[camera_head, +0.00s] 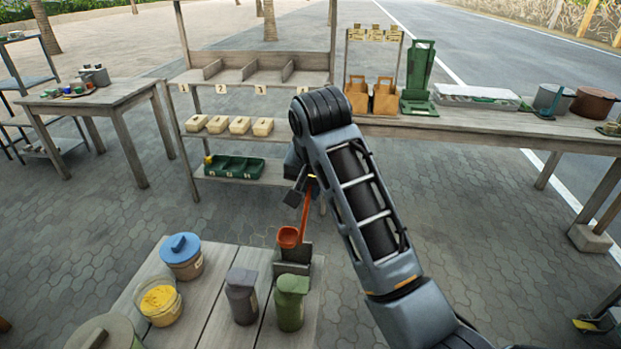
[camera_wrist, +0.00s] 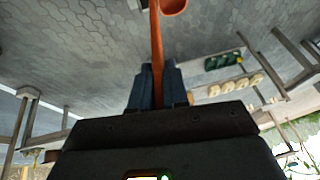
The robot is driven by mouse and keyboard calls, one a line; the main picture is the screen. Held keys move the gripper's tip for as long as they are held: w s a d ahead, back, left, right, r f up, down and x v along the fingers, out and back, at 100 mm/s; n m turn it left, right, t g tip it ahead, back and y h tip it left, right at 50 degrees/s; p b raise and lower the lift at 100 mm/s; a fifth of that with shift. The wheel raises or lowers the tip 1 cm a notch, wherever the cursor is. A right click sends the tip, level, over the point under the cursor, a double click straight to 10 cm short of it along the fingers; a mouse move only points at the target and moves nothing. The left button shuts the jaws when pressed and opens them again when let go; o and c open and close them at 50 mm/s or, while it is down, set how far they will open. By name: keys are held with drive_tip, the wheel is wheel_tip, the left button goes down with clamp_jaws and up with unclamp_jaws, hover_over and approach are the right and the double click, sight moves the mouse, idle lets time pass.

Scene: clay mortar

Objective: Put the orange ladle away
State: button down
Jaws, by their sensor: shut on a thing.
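The orange ladle (camera_head: 289,236) hangs from my gripper (camera_head: 304,186), with its handle up and slightly tilted and its bowl low. My gripper is shut on the handle. In the wrist view the ladle (camera_wrist: 157,48) runs out between my two dark fingers (camera_wrist: 157,82), its bowl partly cut off at the top edge. In the head view the bowl appears just above a dark grey block-like holder (camera_head: 292,268) on the near table; I cannot tell whether they touch.
The near table (camera_head: 207,322) carries a blue-lidded jar (camera_head: 182,256), an open jar of yellow stuff (camera_head: 159,301), a grey canister (camera_head: 241,295) and a green canister (camera_head: 290,302). Behind stands a numbered shelf (camera_head: 262,92) with a green crate (camera_head: 234,168). A long side table (camera_head: 468,126) is at right.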

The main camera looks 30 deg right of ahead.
wheel_tip(320, 180, down, 10)
drive_tip(key=b, duration=0.3)
drive_tip(key=shift+f, duration=0.2)
idle(0.4)
idle(0.4)
drive_tip(key=c, duration=1.1)
unclamp_jaws()
drive_tip(key=shift+o, duration=0.2)
